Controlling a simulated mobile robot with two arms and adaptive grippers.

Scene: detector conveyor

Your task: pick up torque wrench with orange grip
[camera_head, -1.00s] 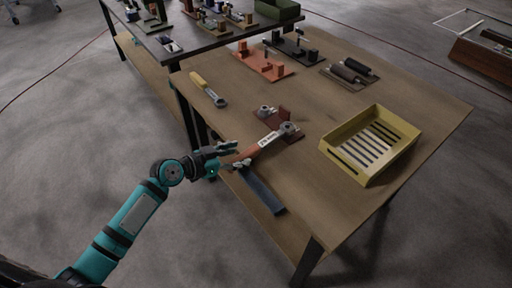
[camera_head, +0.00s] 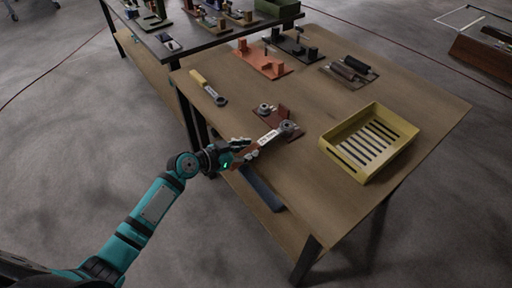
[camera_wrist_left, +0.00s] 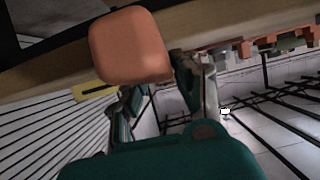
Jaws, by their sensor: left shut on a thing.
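The torque wrench with the orange grip (camera_head: 270,137) lies slanted across the table's near left edge. Its round metal head (camera_head: 289,126) is over the right side of a dark red-brown holder (camera_head: 263,123); I cannot tell whether it touches. My left gripper (camera_head: 241,150) is shut on the wrench at its grip end, beside the table edge. In the left wrist view the orange grip end (camera_wrist_left: 130,45) fills the upper left, in front of the gripper's fingers (camera_wrist_left: 160,90), and partly hides them. My right gripper is not in view.
A yellow-handled wrench (camera_head: 208,88) lies at the table's left. A yellow slotted tray (camera_head: 377,118) stands at the right. Orange (camera_head: 262,62) and black (camera_head: 293,45) fixtures and a plate with dark rollers (camera_head: 349,70) are at the back.

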